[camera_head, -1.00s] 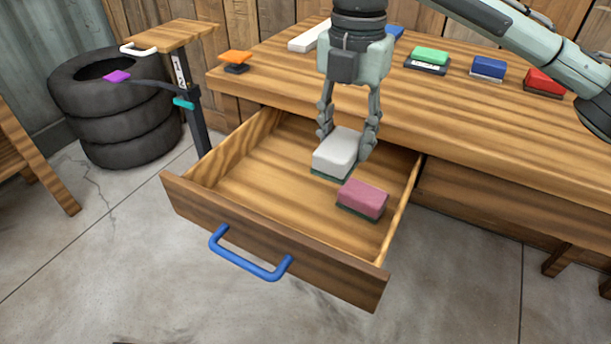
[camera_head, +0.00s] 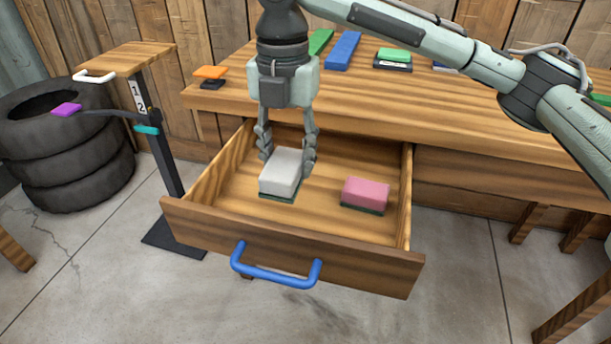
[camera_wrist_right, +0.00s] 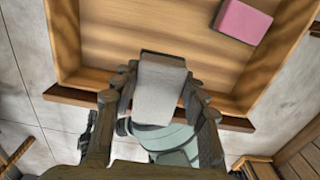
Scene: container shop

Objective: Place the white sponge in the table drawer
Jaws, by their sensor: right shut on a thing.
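My right gripper (camera_head: 287,160) points down over the open table drawer (camera_head: 300,254) and is shut on the white sponge (camera_head: 281,176). The sponge is a white block with a dark green underside. In the right wrist view the white sponge (camera_wrist_right: 160,90) sits between the fingers of the gripper (camera_wrist_right: 158,82). It is within the drawer's outline, left of a pink sponge (camera_head: 366,192) on the drawer floor. I cannot tell whether the white sponge touches the floor. The drawer has a blue handle (camera_head: 273,279). My left gripper is not in view.
The pink sponge (camera_wrist_right: 242,20) also shows in the right wrist view. The table top (camera_head: 440,105) holds green, blue and orange items at the back. A stand with a small wooden top (camera_head: 125,60) and stacked tires (camera_head: 70,160) are at left. The drawer floor's left part is clear.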

